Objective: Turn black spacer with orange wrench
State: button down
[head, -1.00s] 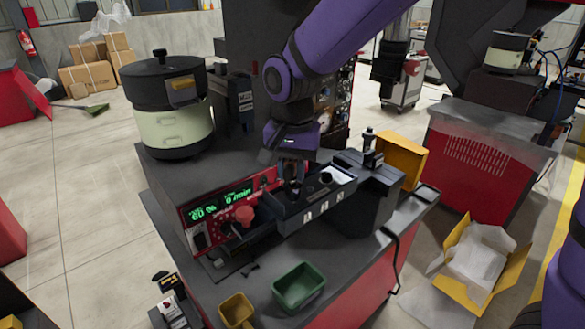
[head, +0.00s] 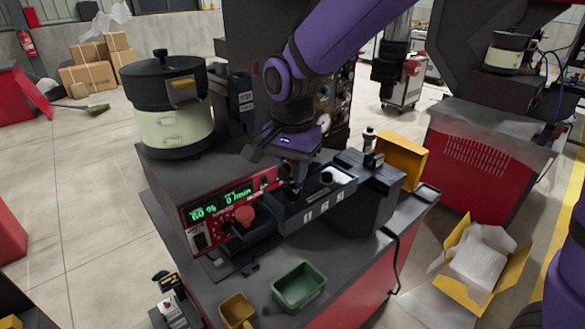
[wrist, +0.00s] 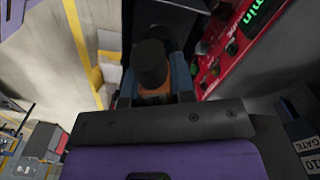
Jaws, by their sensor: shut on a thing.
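My gripper (head: 293,172) points down at the black three-slot holder (head: 318,205), above its left end. In the wrist view its two blue-grey fingers (wrist: 153,88) are closed around an orange piece (wrist: 155,93), which I take for the orange wrench. A dark rounded piece (wrist: 152,58) shows beyond the orange, between the fingers; I cannot tell whether it belongs to the wrench. The fingers hide most of the wrench in the head view. I cannot pick out the black spacer for sure, nor whether the wrench touches it.
A red control panel (head: 215,220) with green digits and a red knob (head: 244,215) lies just left of the holder. A green bin (head: 299,287) and a yellow bin (head: 237,311) stand in front. The lidded bowl feeder (head: 172,110) rises at the back left.

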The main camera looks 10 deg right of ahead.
jog(key=shift+r, duration=0.1)
jog(key=shift+r, duration=2.45)
